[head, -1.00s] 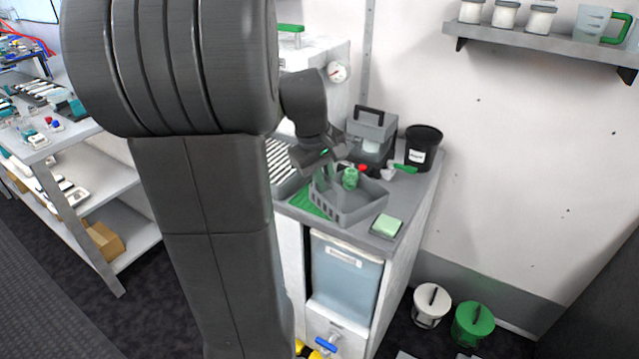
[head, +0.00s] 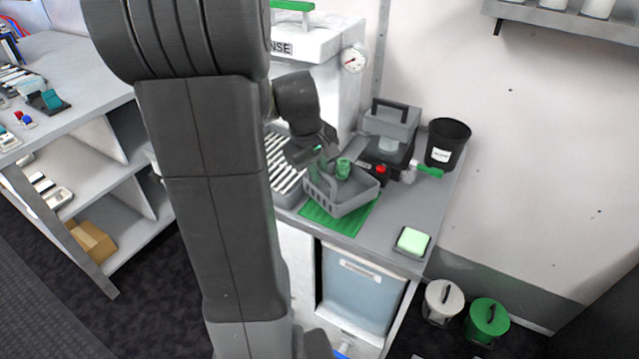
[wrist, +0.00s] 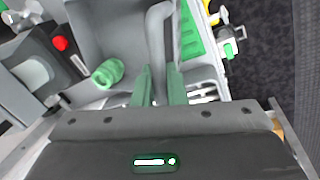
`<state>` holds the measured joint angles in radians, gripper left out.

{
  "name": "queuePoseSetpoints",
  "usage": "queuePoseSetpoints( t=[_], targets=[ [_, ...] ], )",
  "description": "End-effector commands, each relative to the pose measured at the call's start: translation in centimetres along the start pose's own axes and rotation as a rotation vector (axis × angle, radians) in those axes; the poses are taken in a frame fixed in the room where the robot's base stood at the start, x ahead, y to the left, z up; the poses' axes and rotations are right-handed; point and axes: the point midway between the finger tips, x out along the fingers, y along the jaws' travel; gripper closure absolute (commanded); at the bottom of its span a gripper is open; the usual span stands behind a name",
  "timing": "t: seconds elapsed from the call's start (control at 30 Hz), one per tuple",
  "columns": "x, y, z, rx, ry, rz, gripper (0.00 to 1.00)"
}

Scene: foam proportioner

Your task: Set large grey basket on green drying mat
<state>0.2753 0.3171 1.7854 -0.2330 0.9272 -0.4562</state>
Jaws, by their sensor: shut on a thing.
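The large grey basket (head: 347,198) is over the green drying mat (head: 318,222) on the counter. The mat's green shows along the basket's front and right edges. I cannot tell whether the basket touches the mat. My gripper (head: 322,168) is at the basket's left side, partly hidden by my arm. In the wrist view, the green fingers of my gripper (wrist: 160,78) are shut on the grey handle (wrist: 157,30) of the basket (wrist: 105,30).
A pale green sponge on a dark tray (head: 412,241) lies at the counter's front right. A black bucket (head: 447,145), a grey caddy (head: 388,125) and a red-topped item (head: 381,170) stand behind. A ribbed rack (head: 283,160) is left of the basket. Bare counter lies right of the mat.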

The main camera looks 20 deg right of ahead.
Motion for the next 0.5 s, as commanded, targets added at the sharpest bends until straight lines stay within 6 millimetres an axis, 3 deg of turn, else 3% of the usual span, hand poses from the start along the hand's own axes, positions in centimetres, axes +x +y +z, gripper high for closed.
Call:
queuePoseSetpoints(
  t=[0.23,0.47,0.5],
  targets=[
    [3.2,-0.7,0.0,-0.001,-0.002,0.000,1.00],
    [3.6,-0.8,0.0,0.000,0.000,0.000,1.00],
    [3.6,-0.8,0.0,0.000,-0.001,0.000,0.87]
  ],
)
